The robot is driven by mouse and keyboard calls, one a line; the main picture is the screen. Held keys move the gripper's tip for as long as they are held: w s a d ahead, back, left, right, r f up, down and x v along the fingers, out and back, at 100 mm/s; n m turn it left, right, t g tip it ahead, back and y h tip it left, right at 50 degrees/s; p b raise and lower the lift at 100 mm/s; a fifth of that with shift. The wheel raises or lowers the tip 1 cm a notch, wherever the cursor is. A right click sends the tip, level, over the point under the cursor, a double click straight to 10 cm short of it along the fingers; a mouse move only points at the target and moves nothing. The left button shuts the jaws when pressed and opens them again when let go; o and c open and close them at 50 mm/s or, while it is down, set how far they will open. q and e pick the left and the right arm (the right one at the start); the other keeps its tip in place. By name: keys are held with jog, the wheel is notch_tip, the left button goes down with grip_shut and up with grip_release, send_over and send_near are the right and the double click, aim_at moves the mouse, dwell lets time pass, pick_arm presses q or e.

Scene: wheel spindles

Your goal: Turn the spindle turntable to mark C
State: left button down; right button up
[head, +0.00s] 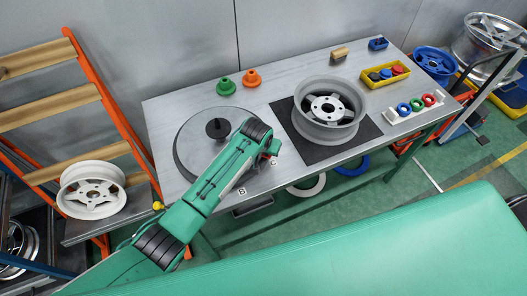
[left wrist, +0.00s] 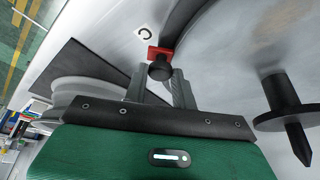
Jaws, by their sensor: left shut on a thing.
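The round grey spindle turntable (head: 185,150) lies on the left part of the table, with a black spindle (head: 217,128) upright at its centre. The spindle also shows at right in the left wrist view (left wrist: 285,105). My left gripper (left wrist: 160,78) is shut on a black knob (left wrist: 161,69) at the turntable's rim. A red pointer (left wrist: 158,53) sits beside the knob, close to the mark C label (left wrist: 145,33). In the head view the mark C label (head: 273,162) and mark B label (head: 242,191) show near my left arm, which hides part of the turntable.
A silver wheel (head: 326,105) stands on a black mat (head: 365,132) right of the turntable. Green (head: 226,86) and orange (head: 251,78) pieces stand behind it. A yellow tray (head: 375,83) and a white rack with coloured rings (head: 416,108) are farther right. A white wheel (head: 91,190) rests at left.

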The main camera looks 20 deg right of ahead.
dwell(0.3)
pick_arm(q)
jog(key=c, duration=1.1)
grip_release()
jog(key=shift+c, duration=0.2)
jog(key=b+v, duration=0.2)
jog(key=v, duration=1.1)
jog(key=shift+r, duration=0.35)
jog(key=shift+s+a, duration=0.1)
